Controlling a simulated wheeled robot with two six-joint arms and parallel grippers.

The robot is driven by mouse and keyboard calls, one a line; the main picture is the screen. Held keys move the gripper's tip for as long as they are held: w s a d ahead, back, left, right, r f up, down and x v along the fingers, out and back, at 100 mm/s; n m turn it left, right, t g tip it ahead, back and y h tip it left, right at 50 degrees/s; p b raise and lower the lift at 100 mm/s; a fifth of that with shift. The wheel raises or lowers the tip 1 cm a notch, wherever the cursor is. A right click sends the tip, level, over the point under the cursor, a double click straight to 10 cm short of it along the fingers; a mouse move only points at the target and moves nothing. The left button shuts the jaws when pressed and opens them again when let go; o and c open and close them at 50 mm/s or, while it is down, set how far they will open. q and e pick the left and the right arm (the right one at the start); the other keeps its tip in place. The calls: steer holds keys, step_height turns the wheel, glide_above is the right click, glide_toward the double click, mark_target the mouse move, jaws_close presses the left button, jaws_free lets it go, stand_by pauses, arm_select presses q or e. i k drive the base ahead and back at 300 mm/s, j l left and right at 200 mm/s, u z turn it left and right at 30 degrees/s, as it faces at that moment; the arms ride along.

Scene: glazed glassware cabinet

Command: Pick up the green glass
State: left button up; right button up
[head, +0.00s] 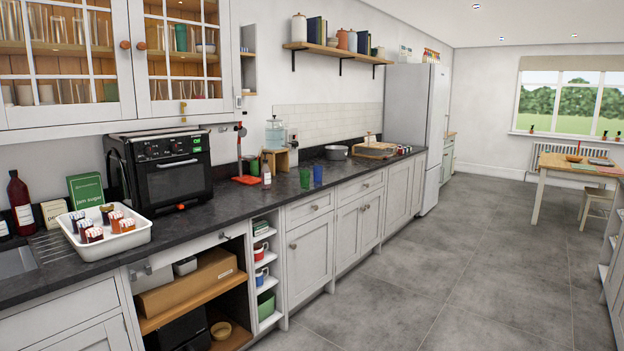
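A small green glass (305,178) stands upright on the dark countertop near its front edge. A blue glass (318,174) stands close beside it on the right. Another green vessel (181,37) shows behind the panes of the glazed wall cabinet's right door (142,45), on the upper shelf. Both cabinet doors look shut. Neither of my grippers is in view.
A black oven (172,167), a white tray of jars (103,238) and a red bottle (20,203) stand on the counter to the left. The floor (420,270) is clear.

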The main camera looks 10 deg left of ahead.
mark_target(304, 174)
steer(key=i+l+z, duration=0.15)
steer(key=i+z, duration=0.2)
steer(key=i, duration=0.45)
steer(key=i+z, duration=0.1)
steer(key=i, duration=2)
steer(key=i+l+u, duration=0.15)
steer(key=i+u, duration=0.35)
steer(key=i+l+u, duration=0.5)
steer(key=i, duration=0.15)
steer(key=i+l+u, duration=0.5)
